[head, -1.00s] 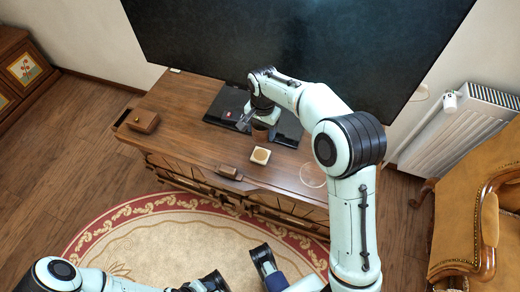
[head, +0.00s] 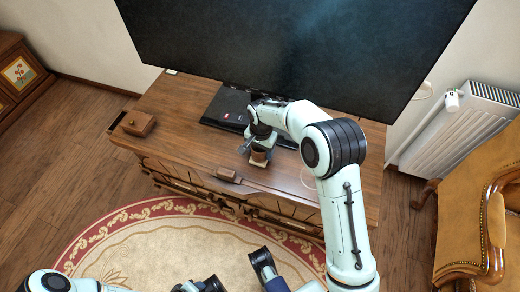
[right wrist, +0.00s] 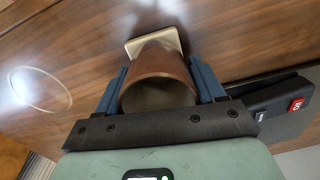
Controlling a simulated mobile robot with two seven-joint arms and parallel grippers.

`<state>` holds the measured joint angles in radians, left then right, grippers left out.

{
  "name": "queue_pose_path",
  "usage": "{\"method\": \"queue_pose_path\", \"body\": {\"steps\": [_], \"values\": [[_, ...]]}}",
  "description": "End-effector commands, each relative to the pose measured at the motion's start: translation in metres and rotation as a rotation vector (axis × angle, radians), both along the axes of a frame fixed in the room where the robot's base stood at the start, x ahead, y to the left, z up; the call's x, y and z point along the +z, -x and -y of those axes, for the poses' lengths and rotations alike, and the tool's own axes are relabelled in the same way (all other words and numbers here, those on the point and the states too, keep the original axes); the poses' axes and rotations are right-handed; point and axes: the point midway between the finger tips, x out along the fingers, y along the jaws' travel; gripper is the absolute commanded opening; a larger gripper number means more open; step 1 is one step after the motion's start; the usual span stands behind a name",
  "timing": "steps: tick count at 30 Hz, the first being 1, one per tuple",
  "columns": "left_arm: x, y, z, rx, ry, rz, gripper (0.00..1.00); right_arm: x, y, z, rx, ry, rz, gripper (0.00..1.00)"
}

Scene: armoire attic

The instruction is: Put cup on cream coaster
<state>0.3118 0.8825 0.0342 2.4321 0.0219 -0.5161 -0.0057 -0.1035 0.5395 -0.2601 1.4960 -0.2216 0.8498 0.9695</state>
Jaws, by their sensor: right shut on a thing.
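A brown cup (head: 259,155) is held in my right gripper (head: 256,147) above the wooden TV cabinet. In the right wrist view the cup (right wrist: 158,80) sits between the two blue fingers of the right gripper (right wrist: 160,88), its open rim facing the camera. The square cream coaster (right wrist: 153,42) shows just beyond the cup, partly hidden by it. In the head view only a small edge of the coaster shows under the cup. I cannot tell whether the cup touches the coaster.
The cabinet (head: 185,125) carries a small wooden box (head: 138,123) at its left and a dark brown object (head: 228,174) near the front edge. The large TV (head: 300,50) stands behind on a dark base (head: 226,106). A clear ring (right wrist: 40,89) lies on the wood.

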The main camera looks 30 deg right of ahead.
Motion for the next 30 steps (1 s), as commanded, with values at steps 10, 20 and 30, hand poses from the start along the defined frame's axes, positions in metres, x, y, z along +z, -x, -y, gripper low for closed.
{"method": "queue_pose_path", "body": {"steps": [10,20,30], "values": [[-0.001,-0.002,-0.001,0.001,-0.002,0.004,0.43,-0.003,0.0,0.0,0.0,0.0,0.0,0.94],[0.002,0.002,0.001,-0.002,0.002,-0.004,0.43,0.007,0.0,0.0,0.0,0.0,0.001,0.94],[0.024,0.026,0.013,-0.03,0.034,-0.069,0.43,0.076,0.001,0.001,0.0,0.0,0.005,0.94]]}}
